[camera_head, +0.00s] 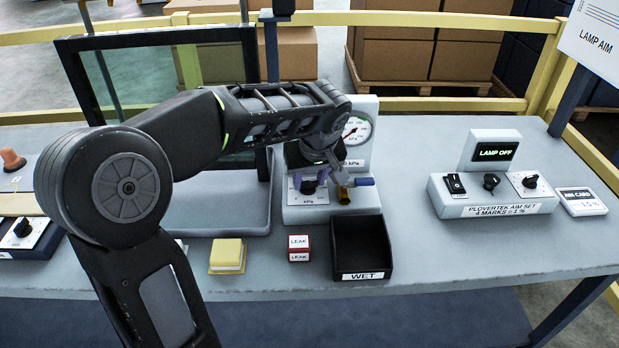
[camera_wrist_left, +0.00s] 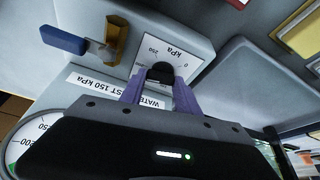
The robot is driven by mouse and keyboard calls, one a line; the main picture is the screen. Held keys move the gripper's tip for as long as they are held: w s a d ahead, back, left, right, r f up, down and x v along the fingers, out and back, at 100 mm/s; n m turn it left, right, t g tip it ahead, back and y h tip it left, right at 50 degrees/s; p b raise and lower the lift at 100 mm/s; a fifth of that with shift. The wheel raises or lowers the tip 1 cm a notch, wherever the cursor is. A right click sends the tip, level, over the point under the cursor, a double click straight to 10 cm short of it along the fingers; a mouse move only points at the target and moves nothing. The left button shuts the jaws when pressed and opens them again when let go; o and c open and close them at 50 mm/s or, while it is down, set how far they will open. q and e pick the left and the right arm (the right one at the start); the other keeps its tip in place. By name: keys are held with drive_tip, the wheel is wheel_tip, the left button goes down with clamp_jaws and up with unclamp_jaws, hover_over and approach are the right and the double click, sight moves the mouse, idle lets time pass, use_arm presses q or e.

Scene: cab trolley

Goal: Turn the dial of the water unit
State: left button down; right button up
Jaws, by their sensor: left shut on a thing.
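The water unit (camera_head: 355,214) is a pale grey unit on the table, with a round gauge and a kPa label. Its dial (camera_wrist_left: 161,73) is a black knob on a white scale plate in the left wrist view. My left gripper (camera_head: 318,184) has purple fingers and reaches down over the unit from the left. The fingers are shut on the dial, one on either side, which also shows in the left wrist view (camera_wrist_left: 158,92). A brass fitting with a blue lever (camera_head: 363,182) sits right of the dial. The gauge is partly hidden by my arm. My right gripper is not in view.
A black WET tray (camera_head: 362,249), a red and white LEAK block (camera_head: 299,248) and a yellow block (camera_head: 227,256) stand in front of the unit. A dark frame (camera_head: 165,95) stands behind my arm. The lamp aim set (camera_head: 492,192) is at right, with clear table between.

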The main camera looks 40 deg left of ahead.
use_arm(q)
drive_tip(key=shift+m+t, duration=0.3)
drive_tip(key=shift+m, duration=0.3)
drive_tip(key=c, duration=0.9)
unclamp_jaws()
drive_tip(key=shift+r, duration=0.15)
drive_tip(key=v, duration=0.7)
drive_tip(key=shift+s+r, duration=0.1)
drive_tip(key=shift+r, duration=0.2)
drive_tip(key=shift+f, duration=0.1)
